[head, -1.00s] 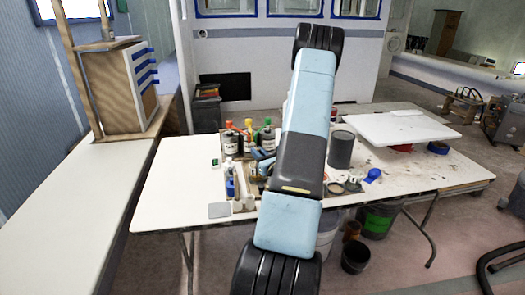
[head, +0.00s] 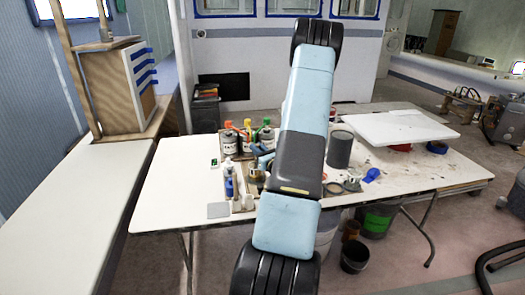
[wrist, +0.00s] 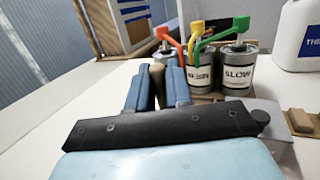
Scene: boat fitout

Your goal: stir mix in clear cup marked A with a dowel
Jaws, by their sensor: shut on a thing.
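My gripper (wrist: 157,76) is shut on a tan, wood-coloured piece, seemingly the dowel (wrist: 157,84), held between its two blue fingers in the wrist view. The dowel's far end is hidden. In the head view my arm covers much of the table's middle, and only a bit of blue gripper (head: 264,161) shows left of it, among the supplies. Small cups (head: 249,202) stand near the table's front edge. No letter A is readable, so I cannot tell which cup is marked A or what it holds.
A white jug (wrist: 301,35) is at the right. On the white table (head: 175,185) are a dark can (head: 340,149) and a white board (head: 400,128). The table's left part is clear.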

